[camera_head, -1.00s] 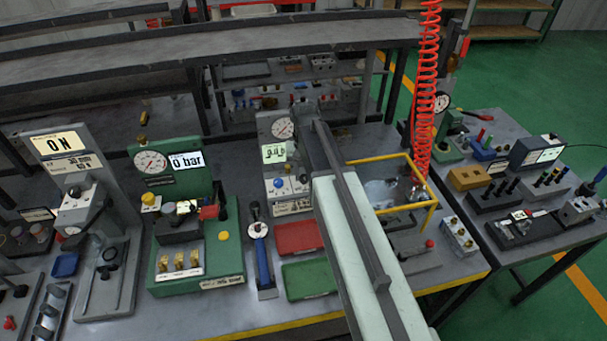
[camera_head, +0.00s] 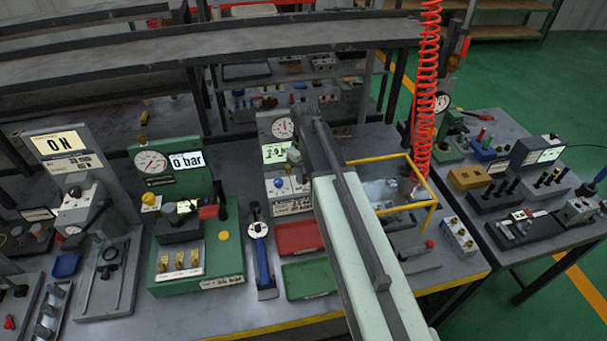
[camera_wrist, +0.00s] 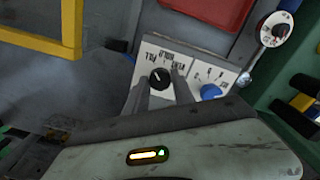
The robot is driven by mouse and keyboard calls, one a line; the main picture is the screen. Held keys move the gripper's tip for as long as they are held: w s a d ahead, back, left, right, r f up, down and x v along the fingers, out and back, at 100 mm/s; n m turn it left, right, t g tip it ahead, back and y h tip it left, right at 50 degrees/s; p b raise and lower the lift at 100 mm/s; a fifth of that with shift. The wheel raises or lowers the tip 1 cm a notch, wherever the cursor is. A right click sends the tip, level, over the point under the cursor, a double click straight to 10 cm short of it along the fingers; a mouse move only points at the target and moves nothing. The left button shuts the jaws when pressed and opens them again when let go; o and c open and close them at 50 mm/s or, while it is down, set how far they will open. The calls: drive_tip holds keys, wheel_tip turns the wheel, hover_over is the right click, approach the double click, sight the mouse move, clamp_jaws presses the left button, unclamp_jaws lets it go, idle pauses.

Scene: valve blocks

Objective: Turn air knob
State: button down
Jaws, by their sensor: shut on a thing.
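The air station (camera_head: 268,122) stands at the middle of the bench, with a round gauge (camera_head: 283,128), a small lit display (camera_head: 273,153) and a blue knob (camera_head: 278,184). In the wrist view its white label plate (camera_wrist: 150,52) carries a black knob (camera_wrist: 160,77) and the blue knob (camera_wrist: 211,91). My gripper (camera_wrist: 160,84) has one finger on each side of the black knob and is shut on it. The knob's white pointer mark shows between the fingers. My arm hides the black knob in the head view.
A green station (camera_head: 190,235) with a gauge and a "0 bar" display stands to the left. Red (camera_head: 298,237) and green (camera_head: 308,278) trays lie in front. A yellow-framed guard (camera_head: 432,215) stands right of my arm.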

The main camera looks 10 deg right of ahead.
sight(304, 177)
idle(0.4)
drive_tip(key=c, duration=1.1)
unclamp_jaws()
drive_tip(key=shift+o, duration=0.2)
wheel_tip(304, 177, up, 8)
drive_tip(key=p, duration=0.8)
drive_tip(key=shift+f, duration=0.15)
